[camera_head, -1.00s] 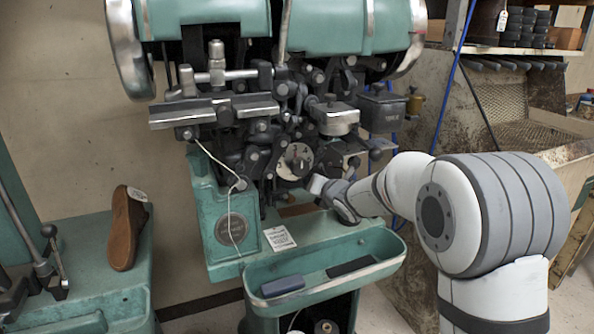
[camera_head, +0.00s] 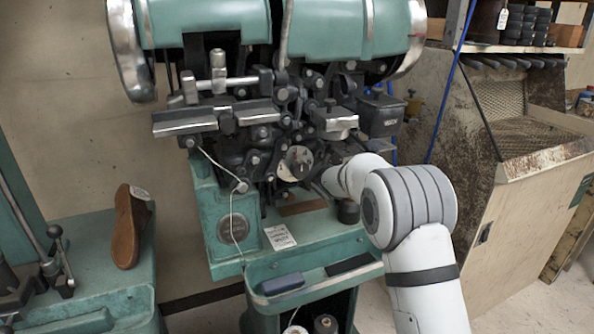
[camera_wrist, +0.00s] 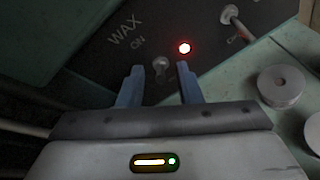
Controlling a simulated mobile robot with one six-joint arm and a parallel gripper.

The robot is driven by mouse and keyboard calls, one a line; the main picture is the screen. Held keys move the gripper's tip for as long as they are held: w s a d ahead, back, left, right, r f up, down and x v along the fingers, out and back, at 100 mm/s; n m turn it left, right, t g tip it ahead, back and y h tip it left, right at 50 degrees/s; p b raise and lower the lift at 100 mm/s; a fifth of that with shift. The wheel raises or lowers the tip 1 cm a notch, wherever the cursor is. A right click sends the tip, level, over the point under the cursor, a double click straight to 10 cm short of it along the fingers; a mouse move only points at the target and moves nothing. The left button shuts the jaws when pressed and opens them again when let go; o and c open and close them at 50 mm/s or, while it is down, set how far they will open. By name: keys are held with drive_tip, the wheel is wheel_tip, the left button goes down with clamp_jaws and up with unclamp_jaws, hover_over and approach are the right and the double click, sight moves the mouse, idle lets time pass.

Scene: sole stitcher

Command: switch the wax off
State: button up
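The wax switch (camera_wrist: 161,64) is a small metal toggle on a dark panel (camera_wrist: 90,60) in the wrist view, below the letters WAX and ON. A red light (camera_wrist: 184,47) glows to its upper right. My gripper (camera_wrist: 159,70) is open, with one blue-grey finger on each side of the toggle. Whether either finger touches the toggle or the panel cannot be told. In the head view, my forearm reaches in at the right of the green stitcher (camera_head: 232,218); the gripper and the wax switch are hidden there.
Another toggle (camera_wrist: 230,14) stands to the right of the wax switch. Round grey discs (camera_wrist: 282,87) lie on the pale green surface at the right. In the head view, a tray (camera_head: 315,290) is below the work area, and a rusty bin (camera_head: 540,150) stands at the right.

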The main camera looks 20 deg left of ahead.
clamp_jaws()
idle(0.3)
drive_tip(key=b, duration=0.4)
drive_tip(key=shift+f, duration=0.4)
drive_tip(key=shift+t+b, duration=0.3)
drive_tip(key=shift+b, duration=0.25)
drive_tip(key=t+y+b, duration=0.1)
drive_tip(key=b, duration=0.8)
drive_tip(key=f+t+y+b, duration=0.1)
drive_tip(key=b, duration=0.9)
drive_tip(key=shift+s+d+t+b, duration=0.1)
drive_tip(key=shift+d+t+b, duration=0.05)
drive_tip(key=shift+t+b, duration=0.2)
drive_tip(key=shift+r+b, duration=0.1)
drive_tip(key=shift+b, duration=0.7)
